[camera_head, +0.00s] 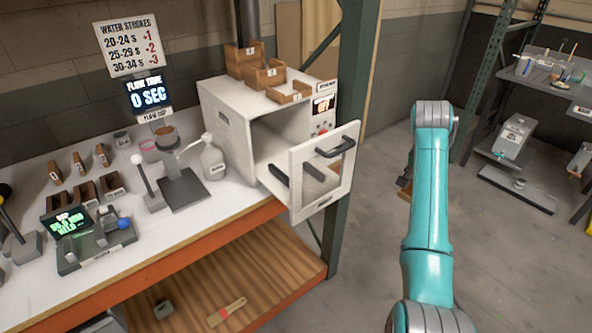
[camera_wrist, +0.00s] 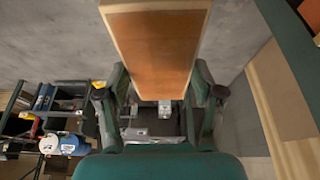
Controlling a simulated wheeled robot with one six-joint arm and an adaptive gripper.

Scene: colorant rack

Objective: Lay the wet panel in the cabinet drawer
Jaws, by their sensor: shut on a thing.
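In the wrist view my gripper (camera_wrist: 160,76) is shut on a panel (camera_wrist: 155,45) with an orange-brown face and pale edges. In the head view my arm hides the gripper; a small brown piece (camera_head: 405,188) shows beside the arm, possibly the panel. The white cabinet (camera_head: 236,112) stands on the bench, its display reading OFF. Its drawer is pulled out, with the pale drawer front (camera_head: 307,190) and dark handle facing my arm, which is to the right and apart from it. The drawer's floor is partly hidden.
Wooden boxes (camera_head: 243,59) sit on the cabinet. A green post (camera_head: 354,110) rises right behind the drawer front. A bottle (camera_head: 213,160), a flow cup stand (camera_head: 180,188) and small blocks crowd the bench (camera_head: 140,235).

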